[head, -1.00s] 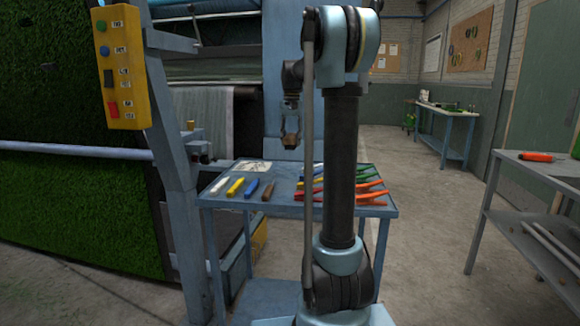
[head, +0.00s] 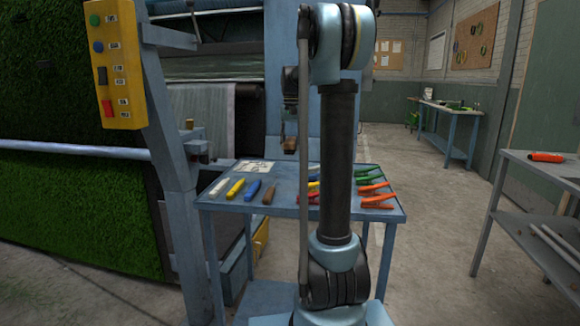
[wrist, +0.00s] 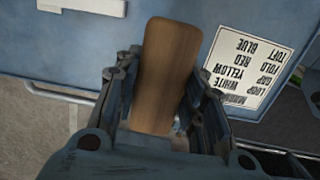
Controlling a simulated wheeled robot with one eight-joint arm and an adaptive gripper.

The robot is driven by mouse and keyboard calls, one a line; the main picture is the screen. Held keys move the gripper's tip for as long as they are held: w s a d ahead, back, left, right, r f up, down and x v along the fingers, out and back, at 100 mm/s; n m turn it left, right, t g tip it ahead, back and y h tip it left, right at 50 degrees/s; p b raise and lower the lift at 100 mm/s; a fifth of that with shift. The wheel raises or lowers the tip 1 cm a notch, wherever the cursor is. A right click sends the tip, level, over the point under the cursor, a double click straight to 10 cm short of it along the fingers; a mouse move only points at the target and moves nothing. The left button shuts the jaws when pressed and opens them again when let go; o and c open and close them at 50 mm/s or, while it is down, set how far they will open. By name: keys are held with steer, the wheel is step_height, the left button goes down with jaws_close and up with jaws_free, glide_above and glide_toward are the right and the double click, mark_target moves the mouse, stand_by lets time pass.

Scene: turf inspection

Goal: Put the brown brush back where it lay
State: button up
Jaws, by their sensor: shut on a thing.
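The brown brush is between the fingers of my gripper (wrist: 160,110). In the wrist view its plain wooden brown block (wrist: 168,62) sticks out past both fingers; I see no bristles. In the head view my gripper (head: 291,135) hangs above the back part of the blue tool table (head: 225,205), left of my arm's column. The brush (head: 290,146) shows small and dark under it, apart from the tabletop. A printed card (head: 254,167) lies at the table's back left; the wrist view shows this card (wrist: 250,60) upside down, right of the brush.
White (head: 219,187), yellow (head: 235,188), blue (head: 252,189) and brown-handled (head: 268,195) tools lie in a row at the table's front left. Green (head: 369,180) and orange clamps (head: 375,196) lie at the right. My column hides part of the middle. The machine frame (head: 165,150) stands at the left.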

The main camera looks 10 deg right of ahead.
mark_target(291, 139)
steer(key=shift+f, duration=3.6)
steer(key=o, duration=1.1)
steer(key=shift+o, duration=0.2)
steer(key=shift+r, duration=0.1)
steer(key=r, duration=1.2)
steer(key=shift+w+d, duration=0.15)
steer(key=shift+w, duration=0.2)
steer(key=shift+s+f, duration=0.1)
